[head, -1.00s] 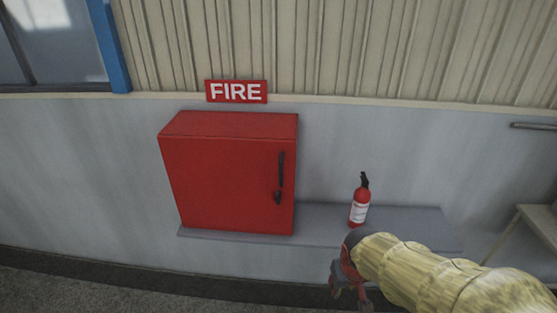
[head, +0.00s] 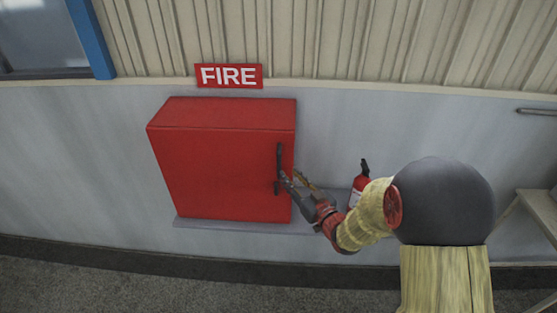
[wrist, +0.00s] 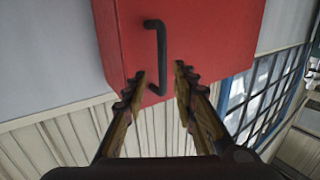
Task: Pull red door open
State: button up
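The red door (head: 215,175) is the front of a red cabinet on the wall and looks shut. Its dark vertical handle (head: 279,165) is near the door's right edge. The handle also shows in the wrist view (wrist: 162,45), upper middle. My gripper (head: 292,176) is at the handle's lower part in the head view, coming from the right. In the wrist view my gripper (wrist: 160,72) is open, with a finger on either side of the handle's near end. I cannot tell whether the fingers touch the handle.
A grey ledge (head: 235,226) runs under the cabinet. A fire extinguisher (head: 360,185) stands on it to the right, partly hidden by my arm. A FIRE sign (head: 229,76) is above the cabinet. The floor (head: 150,285) in front looks clear.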

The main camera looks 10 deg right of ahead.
aim_at(280, 163)
jog(key=shift+t, duration=0.3)
jog(key=x, duration=0.5)
jog(key=r+x, duration=0.1)
jog(key=x, duration=0.1)
jog(key=shift+w+a+r, duration=0.1)
jog(key=shift+w+a, duration=0.2)
jog(key=shift+c, duration=0.9)
grip_shut()
